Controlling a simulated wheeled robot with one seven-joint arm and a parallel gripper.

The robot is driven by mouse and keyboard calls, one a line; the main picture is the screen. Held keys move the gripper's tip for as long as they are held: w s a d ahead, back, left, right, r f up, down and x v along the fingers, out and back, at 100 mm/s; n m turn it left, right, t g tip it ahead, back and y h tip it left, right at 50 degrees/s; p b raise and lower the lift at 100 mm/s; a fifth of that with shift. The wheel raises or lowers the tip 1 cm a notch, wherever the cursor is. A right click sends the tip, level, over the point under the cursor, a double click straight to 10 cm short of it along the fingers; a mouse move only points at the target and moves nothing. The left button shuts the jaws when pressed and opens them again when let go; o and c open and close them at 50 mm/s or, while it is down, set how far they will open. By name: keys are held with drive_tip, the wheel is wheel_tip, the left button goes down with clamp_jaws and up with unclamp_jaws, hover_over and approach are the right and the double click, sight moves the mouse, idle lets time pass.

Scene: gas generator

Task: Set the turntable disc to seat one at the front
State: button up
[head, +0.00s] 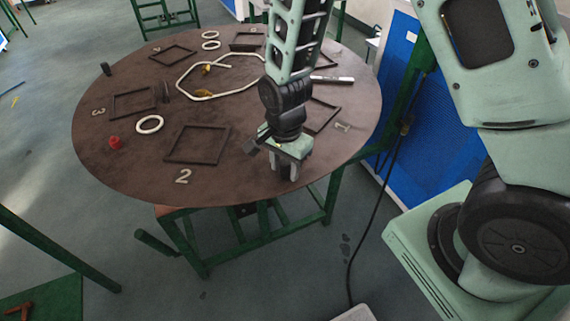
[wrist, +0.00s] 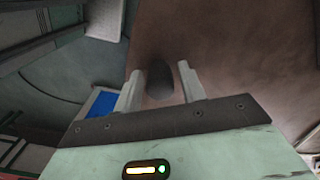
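The turntable disc (head: 215,100) is a large brown round top on a green frame. Number 2 (head: 183,176) lies near its front edge, left of centre. Number 1 (head: 343,127) is at its right and number 3 (head: 98,112) at its left. My gripper (head: 288,170) points down at the disc's front right edge, between numbers 1 and 2. In the wrist view my gripper (wrist: 160,80) is open, its fingers either side of a dark upright peg (wrist: 160,82). Whether either finger touches it is unclear. My gripper hides this peg in the head view.
On the disc are dark square frames (head: 198,145), white rings (head: 150,125), a red item (head: 115,142), a bent white tube (head: 185,88) and another dark peg (head: 105,69). A blue-panelled cabinet (head: 398,90) stands close to its right. Floor is free in front.

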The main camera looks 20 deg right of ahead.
clamp_jaws()
drive_tip(key=shift+a+r, duration=0.1)
drive_tip(key=shift+a, duration=0.55)
drive_tip(key=a+m+p, duration=0.1)
drive_tip(key=a, duration=0.2)
drive_tip(key=w+a+p, duration=0.1)
drive_tip(key=a, duration=0.2)
drive_tip(key=a+m+p, duration=0.1)
drive_tip(key=a, duration=0.3)
drive_tip(key=shift+w+a+r+m, duration=0.1)
drive_tip(key=shift+w+m, duration=0.15)
drive_tip(key=shift+m, duration=0.05)
drive_tip(key=w+a+m, duration=0.1)
drive_tip(key=a, duration=0.2)
drive_tip(key=w+a+p, duration=0.1)
drive_tip(key=a, duration=0.3)
drive_tip(key=w+a+m+p, duration=0.1)
drive_tip(key=w+a, duration=0.1)
drive_tip(key=a, duration=0.1)
drive_tip(key=shift+a+m, duration=0.15)
drive_tip(key=shift+m, duration=0.15)
drive_tip(key=shift+w+a+m, duration=0.3)
drive_tip(key=shift+w+a, duration=0.25)
drive_tip(key=shift+a, duration=0.35)
drive_tip(key=shift+o, duration=1.6)
unclamp_jaws()
